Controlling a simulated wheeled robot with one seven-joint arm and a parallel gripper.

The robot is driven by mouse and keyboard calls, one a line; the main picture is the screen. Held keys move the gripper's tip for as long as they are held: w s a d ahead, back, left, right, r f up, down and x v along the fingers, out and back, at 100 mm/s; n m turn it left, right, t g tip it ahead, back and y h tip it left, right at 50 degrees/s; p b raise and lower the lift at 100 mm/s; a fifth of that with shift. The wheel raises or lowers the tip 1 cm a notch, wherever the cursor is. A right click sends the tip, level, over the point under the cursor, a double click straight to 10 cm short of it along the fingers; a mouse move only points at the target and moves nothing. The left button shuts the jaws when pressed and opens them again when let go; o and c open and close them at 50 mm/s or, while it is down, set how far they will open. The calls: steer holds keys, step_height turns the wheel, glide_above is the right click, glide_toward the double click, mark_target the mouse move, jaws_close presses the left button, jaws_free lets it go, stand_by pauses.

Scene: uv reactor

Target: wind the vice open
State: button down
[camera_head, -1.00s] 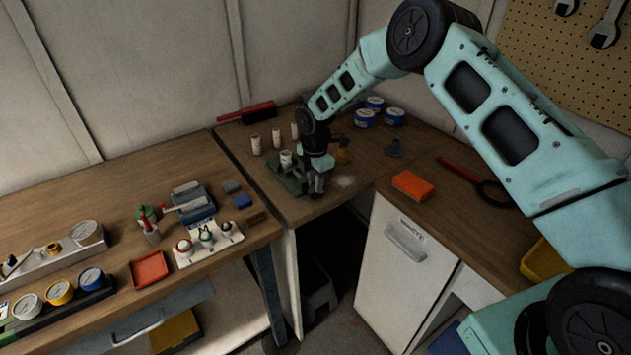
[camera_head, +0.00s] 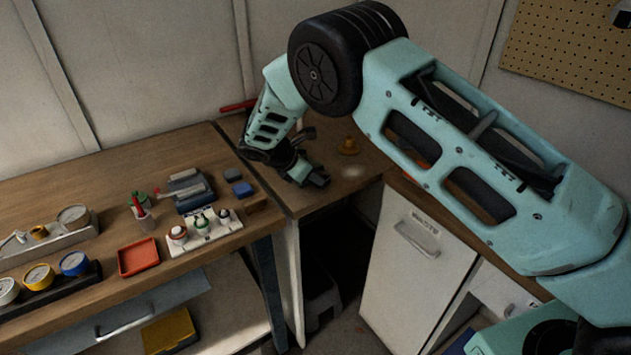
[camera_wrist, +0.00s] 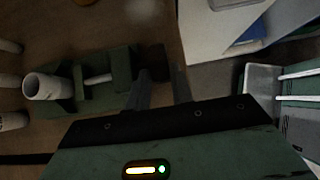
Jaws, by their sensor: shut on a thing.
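The green vice (camera_wrist: 118,72) shows in the wrist view at upper left, with a pale screw rod (camera_wrist: 98,79) between its green blocks. A dark knob or handle (camera_wrist: 153,58) sits at the vice's right end. My gripper (camera_wrist: 162,78) has its two dark fingers at this handle and is shut on it. A white tube (camera_wrist: 47,87) stands at the vice's left part; I cannot tell whether the jaws touch it. In the head view my gripper (camera_head: 314,178) is at the bench's front edge, and my arm hides the vice.
More white tubes (camera_wrist: 10,121) stand left of the vice. An orange tray (camera_head: 138,257) and several gauges (camera_head: 74,263) lie on the left bench. A white cabinet (camera_head: 413,265) stands at right.

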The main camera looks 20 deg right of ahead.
steer(key=shift+a+f+t+h+b, duration=0.15)
steer(key=shift+f+t+h+b, duration=0.05)
steer(key=shift+h+b, duration=0.3)
steer(key=shift+a+f+t+h+b, duration=0.1)
steer(key=shift+f+t+h+b, duration=0.1)
steer(key=shift+h+b, duration=0.3)
steer(key=shift+h, duration=0.3)
steer(key=c, duration=1.5)
jaws_free()
steer(key=b+v, duration=0.3)
steer(key=v, duration=1.4)
steer(key=shift+s+a+r, duration=0.15)
steer(key=shift+a, duration=0.05)
steer(key=shift+d, duration=0.1)
